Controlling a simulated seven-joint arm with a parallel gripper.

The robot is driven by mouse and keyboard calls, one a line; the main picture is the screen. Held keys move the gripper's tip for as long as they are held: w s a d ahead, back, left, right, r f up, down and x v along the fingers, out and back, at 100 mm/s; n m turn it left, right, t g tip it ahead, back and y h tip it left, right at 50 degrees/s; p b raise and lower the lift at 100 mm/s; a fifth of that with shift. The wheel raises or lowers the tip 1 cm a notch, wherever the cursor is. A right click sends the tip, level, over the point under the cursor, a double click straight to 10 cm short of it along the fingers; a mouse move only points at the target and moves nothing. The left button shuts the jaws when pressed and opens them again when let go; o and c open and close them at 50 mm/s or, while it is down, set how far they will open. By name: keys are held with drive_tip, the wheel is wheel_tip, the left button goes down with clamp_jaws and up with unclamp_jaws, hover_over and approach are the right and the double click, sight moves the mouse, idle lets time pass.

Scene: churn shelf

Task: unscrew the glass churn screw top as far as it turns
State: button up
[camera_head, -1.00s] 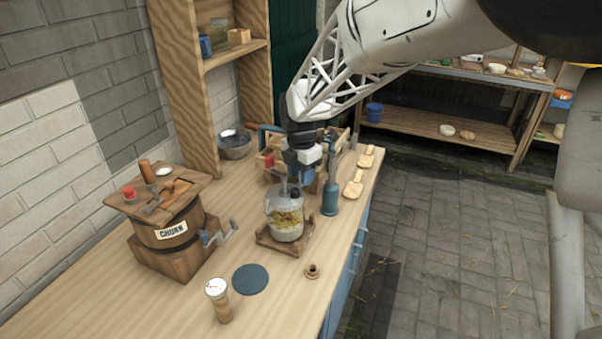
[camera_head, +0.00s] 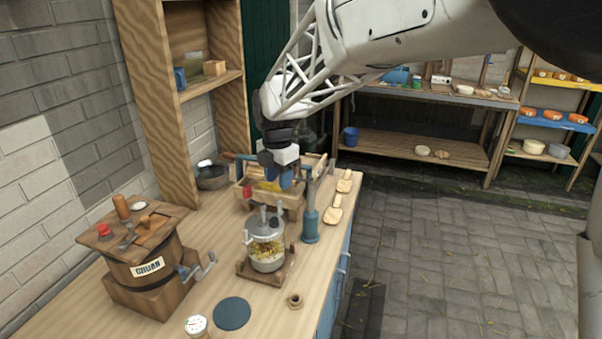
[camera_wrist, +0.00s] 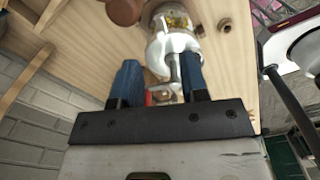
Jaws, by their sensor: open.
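The glass churn (camera_head: 267,262) stands upright on a small wooden stand on the bench, with yellowish contents. Its grey screw top (camera_head: 265,228) is on the jar and carries a crank and upright posts. In the head view my gripper (camera_head: 285,184), with blue fingers, is above and slightly behind the churn, apart from it. In the wrist view my gripper (camera_wrist: 160,72) is open with nothing held. The pale screw top (camera_wrist: 172,45) and the glass jar (camera_wrist: 176,20) show beyond the fingertips, with the crank between the fingers in the picture. Whether the top is loosened cannot be seen.
A wooden barrel churn (camera_head: 150,270) with a crank stands at left. A teal bottle-like tool (camera_head: 310,226) stands close right of the glass churn. A wooden crate (camera_head: 262,195) is behind. A dark round mat (camera_head: 231,313) and a small wooden ring (camera_head: 295,301) lie in front.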

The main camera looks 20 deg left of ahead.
drive_tip(key=shift+s+d, duration=0.1)
drive_tip(key=shift+d, duration=0.15)
drive_tip(key=c, duration=0.7)
drive_tip(key=shift+s+d, duration=0.1)
drive_tip(key=shift+d, duration=0.15)
clamp_jaws()
drive_tip(key=s+d+m+y, duration=0.2)
drive_tip(key=d+y, duration=0.1)
drive_tip(key=d, duration=0.2)
drive_tip(key=s+d+r+m+y, duration=0.1)
drive_tip(key=s+d+m+y, duration=0.1)
drive_tip(key=d+y, duration=0.2)
drive_tip(key=shift+d+r+m, duration=0.25)
drive_tip(key=shift+d+m, duration=0.15)
drive_tip(key=shift+d, duration=0.4)
